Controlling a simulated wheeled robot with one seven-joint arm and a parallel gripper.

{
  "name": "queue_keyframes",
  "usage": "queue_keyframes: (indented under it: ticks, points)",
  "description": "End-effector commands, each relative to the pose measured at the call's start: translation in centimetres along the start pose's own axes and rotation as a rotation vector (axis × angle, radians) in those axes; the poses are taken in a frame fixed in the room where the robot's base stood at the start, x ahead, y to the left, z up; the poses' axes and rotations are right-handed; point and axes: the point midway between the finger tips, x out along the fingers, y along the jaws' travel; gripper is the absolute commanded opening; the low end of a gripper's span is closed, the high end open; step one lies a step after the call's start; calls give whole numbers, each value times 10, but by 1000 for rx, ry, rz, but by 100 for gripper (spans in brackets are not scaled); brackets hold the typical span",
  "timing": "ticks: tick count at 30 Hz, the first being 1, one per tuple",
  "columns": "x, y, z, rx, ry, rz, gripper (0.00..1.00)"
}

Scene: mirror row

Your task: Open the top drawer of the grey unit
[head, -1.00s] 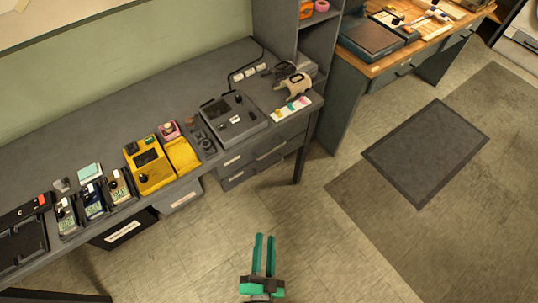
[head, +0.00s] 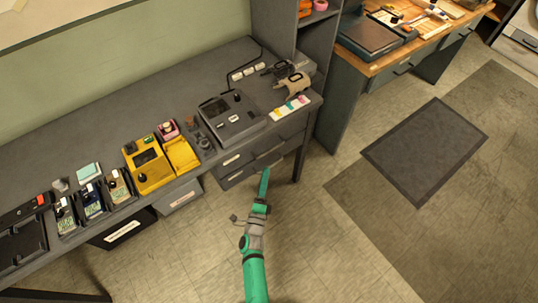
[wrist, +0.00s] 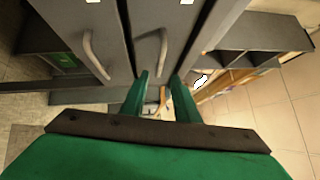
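The grey unit under the right end of the desk has two drawers, both looking shut. The top drawer (head: 256,151) has a bar handle and a pale label; in the wrist view its front (wrist: 153,22) is the right-hand one, with a curved handle (wrist: 163,45). The lower drawer (head: 236,178) shows on the left in the wrist view (wrist: 85,25). My gripper (head: 266,171) is in front of the unit. Contact cannot be told.
The grey desk (head: 100,140) above carries a yellow device (head: 150,165), a grey device (head: 232,118) and several handsets. A desk leg (head: 299,165) stands right of the drawers. Floor in front is clear; a dark mat (head: 425,150) lies right.

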Motion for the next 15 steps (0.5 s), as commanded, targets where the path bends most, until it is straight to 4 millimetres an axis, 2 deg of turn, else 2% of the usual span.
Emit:
queue_keyframes:
  ticks: [9,15]
  points:
    - [55,-2,0,-3,0,-4,28]
    - [84,-1,0,-3,-1,-1,28]
